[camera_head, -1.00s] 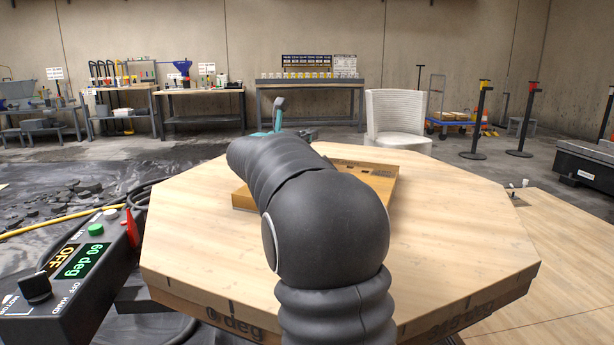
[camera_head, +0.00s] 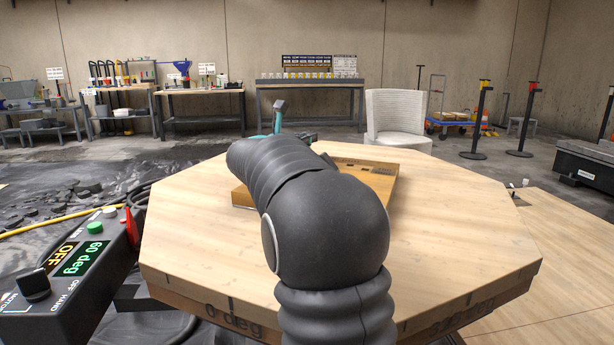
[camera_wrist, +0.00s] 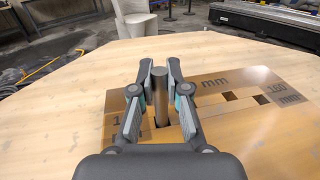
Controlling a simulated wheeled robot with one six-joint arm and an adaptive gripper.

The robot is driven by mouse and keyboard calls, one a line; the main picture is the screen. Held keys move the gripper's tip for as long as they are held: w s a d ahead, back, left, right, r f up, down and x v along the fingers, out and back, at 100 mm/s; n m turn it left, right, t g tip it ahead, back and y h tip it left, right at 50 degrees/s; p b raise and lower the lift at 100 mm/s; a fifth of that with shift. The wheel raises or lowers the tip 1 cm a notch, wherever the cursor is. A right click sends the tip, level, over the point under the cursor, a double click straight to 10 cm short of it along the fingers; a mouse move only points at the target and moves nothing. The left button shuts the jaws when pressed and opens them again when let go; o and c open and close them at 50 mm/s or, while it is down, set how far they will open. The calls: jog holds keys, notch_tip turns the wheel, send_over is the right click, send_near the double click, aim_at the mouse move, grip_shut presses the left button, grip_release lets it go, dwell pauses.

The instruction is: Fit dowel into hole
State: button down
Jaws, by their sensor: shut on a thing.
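My gripper (camera_wrist: 160,80) is shut on a grey-brown cylindrical dowel (camera_wrist: 160,98), which stands roughly upright between the fingers in the wrist view. Below it is a wooden board (camera_wrist: 225,135) with dark square holes and printed "mm" marks. One dark opening (camera_wrist: 176,125) shows close beside the dowel's lower part. I cannot tell whether the dowel's end is above, touching or inside a hole. In the head view the board (camera_head: 377,182) lies on the octagonal wooden table, and my arm hides the dowel and most of my gripper.
The octagonal table (camera_head: 450,225) has clear wood around the board. A control box (camera_head: 75,265) reading "OFF" and "60 deg" stands at the left. A white ribbed chair-like piece (camera_head: 397,120) stands behind the table, with barrier posts (camera_head: 478,120) and workbenches (camera_head: 310,85) further back.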

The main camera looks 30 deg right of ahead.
jog(key=shift+f+b, duration=0.8)
jog(key=shift+f, duration=0.35)
jog(key=shift+r, duration=0.1)
jog(key=shift+r+p, duration=1.65)
jog(key=shift+r, duration=0.05)
